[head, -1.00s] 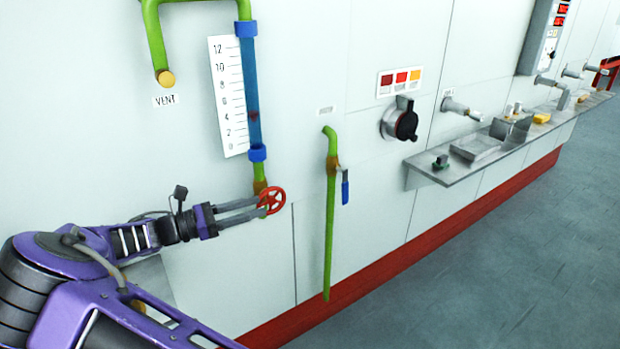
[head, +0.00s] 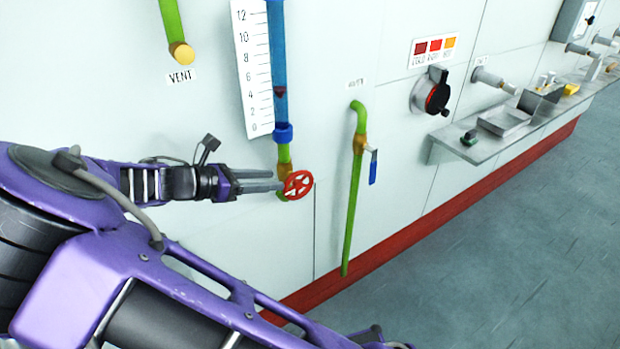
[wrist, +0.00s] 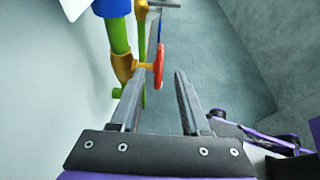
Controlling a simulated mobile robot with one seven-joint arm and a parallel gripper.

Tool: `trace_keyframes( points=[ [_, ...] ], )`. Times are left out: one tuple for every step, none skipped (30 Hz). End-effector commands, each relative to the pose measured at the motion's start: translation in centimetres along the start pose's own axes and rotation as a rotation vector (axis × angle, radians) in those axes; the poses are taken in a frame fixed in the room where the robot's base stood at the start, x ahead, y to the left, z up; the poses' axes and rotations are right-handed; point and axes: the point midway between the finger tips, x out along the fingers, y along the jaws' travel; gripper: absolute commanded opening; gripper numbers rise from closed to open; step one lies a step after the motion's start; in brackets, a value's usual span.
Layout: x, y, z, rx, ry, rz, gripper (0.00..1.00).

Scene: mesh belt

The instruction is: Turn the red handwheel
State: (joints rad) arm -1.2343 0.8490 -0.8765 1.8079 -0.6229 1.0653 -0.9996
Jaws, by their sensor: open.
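The red handwheel (head: 298,185) stands out from the wall on a brass valve at the foot of the blue gauge pipe. My gripper (head: 279,181) is just left of it in the head view, its two grey fingers reaching toward the wheel's left rim. In the wrist view the handwheel (wrist: 159,66) shows nearly edge-on, between the lines of the two open fingers (wrist: 160,76) and around the level of their tips. The fingers stand apart with a gap on both sides of the rim. I cannot tell whether either finger touches it.
A green pipe (head: 352,215) with a blue-handled valve (head: 373,166) runs down the wall right of the handwheel. A black and red round fitting (head: 432,92) and a metal shelf (head: 450,148) stand farther right. The grey floor (head: 490,240) is clear.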

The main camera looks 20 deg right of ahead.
Motion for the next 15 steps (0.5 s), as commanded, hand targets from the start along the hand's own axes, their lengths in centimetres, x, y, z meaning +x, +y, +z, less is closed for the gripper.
trace_keyframes(
  points=[
    [1.3,-0.1,-0.1,-0.001,-0.003,-0.005,0.46],
    [2.0,-0.1,-0.1,0.0,-0.002,-0.004,0.46],
    [2.9,-0.1,0.0,0.0,-0.003,-0.005,0.46],
    [3.5,-0.1,-0.1,-0.001,-0.003,-0.005,0.46],
    [4.2,-0.1,-0.1,-0.001,-0.003,-0.004,0.46],
    [5.1,-0.1,-0.1,-0.001,-0.003,-0.005,0.46],
    [5.7,-0.1,0.0,0.0,-0.003,-0.005,0.46],
    [6.3,-0.1,0.0,-0.001,-0.003,-0.005,0.46],
    [7.1,-0.1,-0.1,-0.001,-0.003,-0.004,0.46],
    [7.7,-0.1,-0.1,0.0,-0.002,-0.004,0.46],
    [8.3,-0.1,0.0,0.0,-0.003,-0.005,0.46],
    [8.9,-0.1,0.0,0.0,-0.003,-0.004,0.46],
    [9.4,-0.1,0.0,0.0,-0.003,-0.004,0.46],
    [9.8,-0.1,0.0,0.0,-0.002,-0.004,0.46],
    [10.3,-0.1,0.0,0.001,-0.001,-0.003,0.46]
  ],
)
